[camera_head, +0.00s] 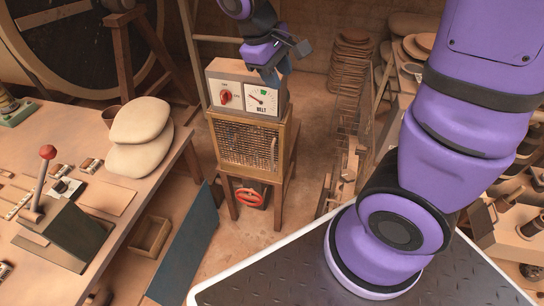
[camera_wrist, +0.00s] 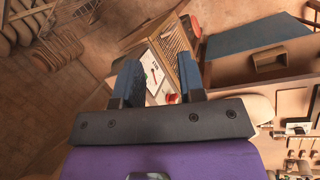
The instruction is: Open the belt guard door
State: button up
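The belt guard door (camera_head: 243,146) is a mesh panel in a wooden frame, on the front of a box under a grey control head. It looks shut. A thin upright handle (camera_head: 273,150) is near its right edge. The mesh also shows in the wrist view (camera_wrist: 178,42), beyond my fingers. The control head (camera_head: 235,88) has a red knob (camera_head: 225,97) and a gauge (camera_head: 262,98) marked BELT. My gripper (camera_head: 279,72) is above the control head, apart from the door. In the wrist view my gripper (camera_wrist: 158,66) is open, with nothing between its fingers.
The box stands on a wooden stand with a red ring-shaped part (camera_head: 249,197) below. A workbench (camera_head: 130,210) with a red-knobbed lever (camera_head: 47,152) is at left, with a blue panel (camera_head: 190,250) beside it. Shelves and stacks fill the right. Floor is clear around the stand's front.

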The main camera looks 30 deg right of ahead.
jog(key=w+a+f+n+g+h, duration=0.1)
jog(key=w+a+f+n+h, duration=0.2)
jog(key=f, duration=0.6)
jog(key=n+t+h, duration=0.8)
jog(key=n+t, duration=0.4)
jog(key=n, duration=0.5)
send_over(272, 170)
jog(key=f, duration=3.3)
jog(key=shift+w+d, duration=0.15)
jog(key=shift+w, duration=0.1)
grip_shut()
